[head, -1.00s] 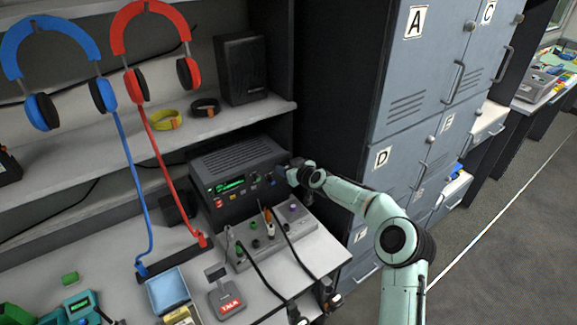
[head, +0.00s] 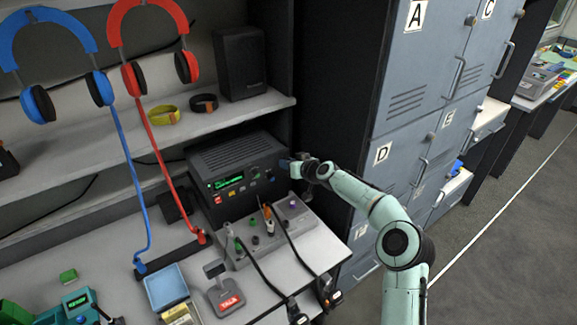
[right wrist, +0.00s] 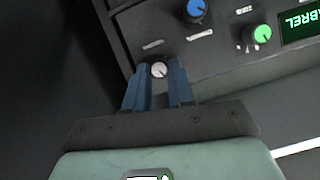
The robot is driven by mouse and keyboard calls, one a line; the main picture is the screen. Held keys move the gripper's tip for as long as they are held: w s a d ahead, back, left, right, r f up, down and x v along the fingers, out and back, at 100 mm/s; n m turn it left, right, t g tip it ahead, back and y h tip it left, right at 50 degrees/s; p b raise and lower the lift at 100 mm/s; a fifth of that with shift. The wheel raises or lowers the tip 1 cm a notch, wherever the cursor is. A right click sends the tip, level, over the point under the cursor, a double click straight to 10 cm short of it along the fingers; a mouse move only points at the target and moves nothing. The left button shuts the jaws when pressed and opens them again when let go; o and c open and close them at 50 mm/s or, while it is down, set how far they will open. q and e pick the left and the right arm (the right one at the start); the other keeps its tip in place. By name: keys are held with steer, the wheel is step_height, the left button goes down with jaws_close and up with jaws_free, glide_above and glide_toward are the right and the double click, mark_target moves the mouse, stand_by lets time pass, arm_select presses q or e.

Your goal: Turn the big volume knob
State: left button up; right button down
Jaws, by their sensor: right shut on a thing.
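The radio unit (head: 236,160) is a dark box with a lit green display, standing on the desk under the shelf. My right gripper (head: 286,165) is at the right end of its front panel. In the right wrist view my blue fingers (right wrist: 158,82) are shut on a small pale knob (right wrist: 158,69) with a dark pointer line. A blue knob (right wrist: 195,9) and a green knob (right wrist: 262,34) are on the same panel, clear of the fingers. I cannot tell which knob is the big volume one.
A grey control box (head: 262,238) with plugs and cables sits in front of the radio. A red TALK device (head: 225,298) and a blue tray (head: 166,287) are nearer. Blue and red headphones hang at left. Grey lockers (head: 405,110) stand close on the right.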

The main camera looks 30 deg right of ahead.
arm_select(q)
steer(key=shift+w+r, duration=0.15)
steer(key=shift+r, duration=0.05)
arm_select(e)
steer(key=m+t+y, duration=0.1)
steer(key=m+y, duration=0.1)
steer(key=m, duration=0.2)
steer(key=m+y, duration=0.2)
steer(key=m, duration=0.2)
steer(key=d+m+t+y, duration=0.1)
steer(key=m+y, duration=0.1)
steer(key=m, duration=0.2)
steer(key=shift+f+m+t+y, duration=0.3)
steer(key=shift+f, duration=0.1)
arm_select(q)
steer(key=shift+p, duration=0.3)
arm_select(e)
steer(key=c, duration=1)
jaws_free()
steer(key=shift+o, duration=0.2)
steer(key=shift+w+f, duration=0.1)
